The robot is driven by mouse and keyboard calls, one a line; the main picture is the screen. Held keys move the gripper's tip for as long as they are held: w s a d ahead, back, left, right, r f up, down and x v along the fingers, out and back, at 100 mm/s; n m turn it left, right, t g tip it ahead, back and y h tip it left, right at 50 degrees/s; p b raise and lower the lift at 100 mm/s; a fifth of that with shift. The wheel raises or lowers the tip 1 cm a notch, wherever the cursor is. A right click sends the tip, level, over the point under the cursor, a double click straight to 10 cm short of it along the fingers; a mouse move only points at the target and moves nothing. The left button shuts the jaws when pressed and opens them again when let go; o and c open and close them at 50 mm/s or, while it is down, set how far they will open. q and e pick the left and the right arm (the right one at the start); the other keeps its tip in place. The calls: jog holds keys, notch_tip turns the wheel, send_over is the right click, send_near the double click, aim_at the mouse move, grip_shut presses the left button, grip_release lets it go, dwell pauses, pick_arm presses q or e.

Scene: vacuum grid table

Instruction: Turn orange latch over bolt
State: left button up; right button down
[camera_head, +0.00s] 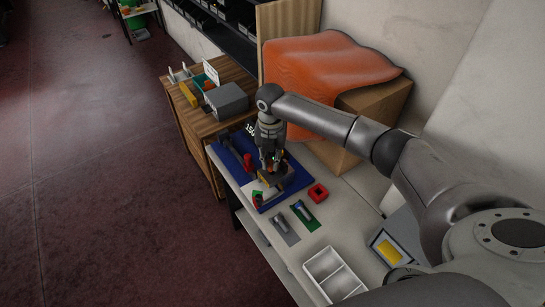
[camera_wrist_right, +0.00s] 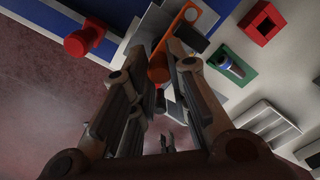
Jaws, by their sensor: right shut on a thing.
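The orange latch (camera_wrist_right: 172,43) is a long, narrow piece in the right wrist view, with a rounded end (camera_wrist_right: 191,13) toward the top. My right gripper (camera_wrist_right: 165,60) is shut on it, one finger on each side. In the head view my right gripper (camera_head: 268,172) points down over the blue board (camera_head: 228,158) and hides most of the latch. I cannot tell which part there is the bolt, nor whether the latch lies over it. My left gripper is not in view.
A red knob (camera_wrist_right: 82,42) stands on the blue board beside my right gripper. A red square block (camera_head: 318,192), a green pad (camera_head: 304,219), a grey pad (camera_head: 283,231) and a white tray (camera_head: 333,272) lie nearby. A brown box (camera_head: 374,104) with an orange cover stands behind.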

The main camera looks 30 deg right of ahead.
aim_at(271, 160)
jog(key=shift+w+r, duration=0.1)
dwell(0.4)
jog(key=c, duration=1.3)
grip_release()
jog(key=shift+c, duration=0.2)
notch_tip(271, 160, up, 12)
